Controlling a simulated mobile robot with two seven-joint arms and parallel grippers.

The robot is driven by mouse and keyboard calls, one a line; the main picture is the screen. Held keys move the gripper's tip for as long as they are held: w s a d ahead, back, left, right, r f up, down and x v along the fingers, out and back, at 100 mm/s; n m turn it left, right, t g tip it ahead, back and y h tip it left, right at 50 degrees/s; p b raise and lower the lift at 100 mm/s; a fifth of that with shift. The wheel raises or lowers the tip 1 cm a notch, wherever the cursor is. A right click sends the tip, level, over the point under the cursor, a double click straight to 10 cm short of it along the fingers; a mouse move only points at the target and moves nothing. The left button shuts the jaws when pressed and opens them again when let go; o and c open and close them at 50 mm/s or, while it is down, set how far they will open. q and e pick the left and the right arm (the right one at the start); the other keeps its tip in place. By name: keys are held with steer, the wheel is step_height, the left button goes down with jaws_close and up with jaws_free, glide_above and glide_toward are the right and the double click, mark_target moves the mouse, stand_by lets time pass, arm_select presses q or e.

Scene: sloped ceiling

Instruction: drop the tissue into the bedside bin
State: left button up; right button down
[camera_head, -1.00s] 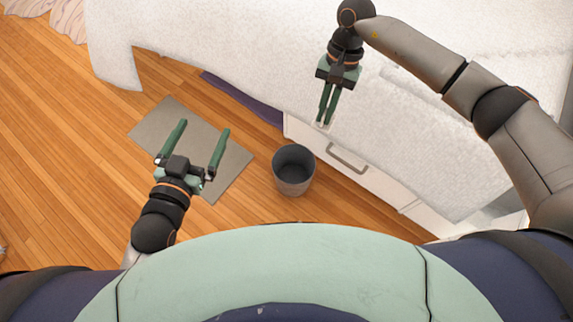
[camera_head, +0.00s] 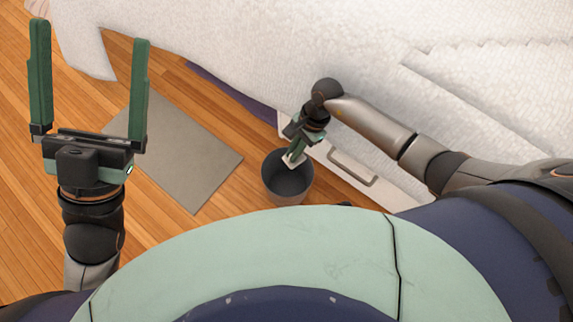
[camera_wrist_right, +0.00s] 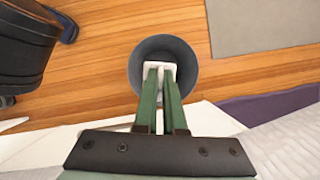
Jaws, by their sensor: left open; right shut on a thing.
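The bedside bin (camera_head: 287,190) is a dark grey round bucket on the wooden floor, beside the white drawer unit. It also shows in the right wrist view (camera_wrist_right: 136,73). My right gripper (camera_head: 292,160) is shut on the white tissue (camera_head: 294,162), which sits between its fingertips. In the right wrist view the tissue (camera_wrist_right: 160,67) appears against the bin's opening; its exact height above the rim is hard to tell. My left gripper (camera_head: 90,85) is open and empty, raised at the left of the head view, away from the bin.
The white drawer unit (camera_head: 330,175) with a grey handle stands right behind the bin. A white-covered bed (camera_head: 230,50) fills the back. A grey mat (camera_head: 190,155) lies on the floor left of the bin. Bare wooden floor shows around the mat.

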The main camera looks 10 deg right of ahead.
steer(key=shift+f+b, duration=0.55)
steer(key=shift+f, duration=0.3)
step_height(320, 180, down, 5)
steer(key=b, duration=0.3)
steer(key=shift+r+b, duration=0.2)
steer(key=shift+b, duration=0.15)
steer(key=c, duration=0.9)
jaws_free()
steer(key=shift+r, duration=0.15)
